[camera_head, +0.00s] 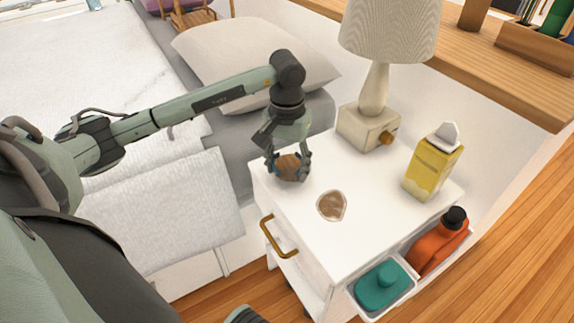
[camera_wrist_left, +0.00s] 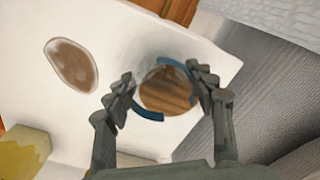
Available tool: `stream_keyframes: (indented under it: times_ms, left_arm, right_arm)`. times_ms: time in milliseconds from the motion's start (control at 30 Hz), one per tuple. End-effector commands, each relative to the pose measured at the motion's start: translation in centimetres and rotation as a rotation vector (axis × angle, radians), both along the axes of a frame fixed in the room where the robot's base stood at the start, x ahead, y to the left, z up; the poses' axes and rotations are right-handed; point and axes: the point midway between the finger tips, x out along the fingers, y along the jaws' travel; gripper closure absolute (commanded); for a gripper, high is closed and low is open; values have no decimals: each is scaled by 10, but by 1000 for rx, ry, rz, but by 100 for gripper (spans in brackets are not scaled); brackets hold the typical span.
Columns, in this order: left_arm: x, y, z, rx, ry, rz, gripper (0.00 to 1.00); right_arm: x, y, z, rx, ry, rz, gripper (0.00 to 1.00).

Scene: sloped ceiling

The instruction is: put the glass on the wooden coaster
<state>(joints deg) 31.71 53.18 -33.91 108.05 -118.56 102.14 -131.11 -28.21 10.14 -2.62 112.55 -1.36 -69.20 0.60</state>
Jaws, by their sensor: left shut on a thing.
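My left gripper (camera_head: 289,172) is shut on a clear glass with blue marks (camera_wrist_left: 148,114) at the left back part of the white bedside table. The round wooden coaster (camera_wrist_left: 168,93) shows striped brown between the fingers, seen through or below the glass. In the head view the coaster (camera_head: 291,168) also shows brown between the fingers. The glass is at the coaster, but I cannot tell whether it touches it or is held just above. The fingers hide part of both. My right gripper is not in view.
A brown, pale-rimmed slice (camera_head: 331,206) lies on the white table (camera_head: 345,245) in front of the gripper. A lamp (camera_head: 368,126) and a yellow carton (camera_head: 433,166) stand behind and to the right. A side tray (camera_head: 366,303) holds a teal and an orange bottle.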

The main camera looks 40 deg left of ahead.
Motion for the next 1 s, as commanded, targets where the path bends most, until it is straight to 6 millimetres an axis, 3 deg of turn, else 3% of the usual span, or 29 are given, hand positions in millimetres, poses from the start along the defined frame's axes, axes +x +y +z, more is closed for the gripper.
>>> stream_keyframes:
  times_ms: [200, 233, 400, 800, 867, 1000]
  left_arm:
    - [0, 0, -3, 0, -1, 0, 80]
    - [0, 0, -3, 0, 0, 0, 44]
    - [0, 0, -2, 0, 0, 0, 24]
    - [0, 0, 2, 0, 0, 0, 24]
    - [1, 0, 9, 0, -4, 0, 24]
    - [2, 1, 38, 2, -7, -1, 24]
  right_arm:
    - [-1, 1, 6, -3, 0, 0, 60]
    - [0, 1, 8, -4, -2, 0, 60]
    - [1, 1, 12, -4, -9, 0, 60]
    - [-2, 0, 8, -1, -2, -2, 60]
    - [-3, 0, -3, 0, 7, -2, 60]
    - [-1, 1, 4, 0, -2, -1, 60]
